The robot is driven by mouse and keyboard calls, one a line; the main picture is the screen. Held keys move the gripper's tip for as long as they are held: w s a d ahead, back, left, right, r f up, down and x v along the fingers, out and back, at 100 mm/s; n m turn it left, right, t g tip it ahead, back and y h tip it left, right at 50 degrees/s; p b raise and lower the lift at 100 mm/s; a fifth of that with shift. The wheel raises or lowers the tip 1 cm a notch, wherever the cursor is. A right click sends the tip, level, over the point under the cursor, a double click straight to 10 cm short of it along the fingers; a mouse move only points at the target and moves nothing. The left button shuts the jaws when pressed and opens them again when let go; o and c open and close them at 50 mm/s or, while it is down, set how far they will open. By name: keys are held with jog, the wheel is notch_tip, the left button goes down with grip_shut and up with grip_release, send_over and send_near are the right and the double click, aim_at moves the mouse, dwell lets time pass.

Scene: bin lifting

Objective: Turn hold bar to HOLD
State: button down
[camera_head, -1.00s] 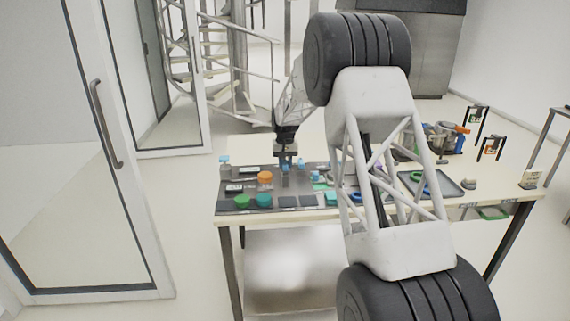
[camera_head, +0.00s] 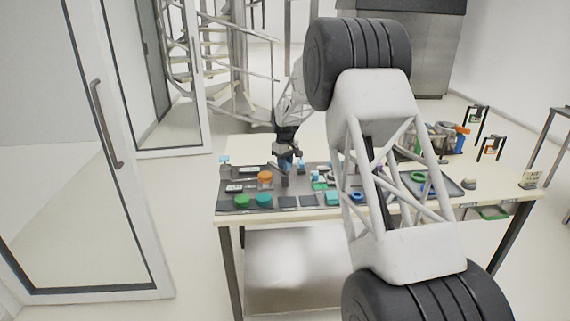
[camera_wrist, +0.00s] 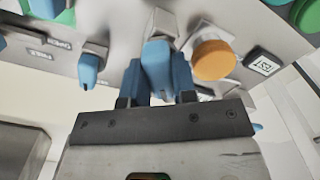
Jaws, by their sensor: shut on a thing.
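My gripper (camera_head: 286,163) is down at the left part of the dark control panel (camera_head: 234,199) on the table. In the wrist view, my gripper (camera_wrist: 157,80) has its blue fingers close together around a blue bar (camera_wrist: 157,55) on a grey mount (camera_wrist: 165,20). I take this to be the hold bar; the fingers hide much of it, and its exact angle is unclear. A second blue lever (camera_wrist: 89,66) stands apart to the left, near small labels I cannot read surely.
An orange knob (camera_wrist: 212,60) sits close to the right of my fingers; it also shows in the head view (camera_head: 265,176). Green (camera_head: 242,200) and teal (camera_head: 264,200) buttons are at the panel's front. A grey tray (camera_head: 450,187) lies farther right. My arm hides part of the table.

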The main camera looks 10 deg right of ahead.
jog(key=n, duration=0.5)
jog(key=shift+n, duration=0.3)
jog(key=n, duration=0.5)
jog(key=shift+n, duration=0.3)
jog(key=c, duration=0.9)
grip_release()
jog(key=shift+r, duration=0.1)
jog(key=shift+r, duration=3.8)
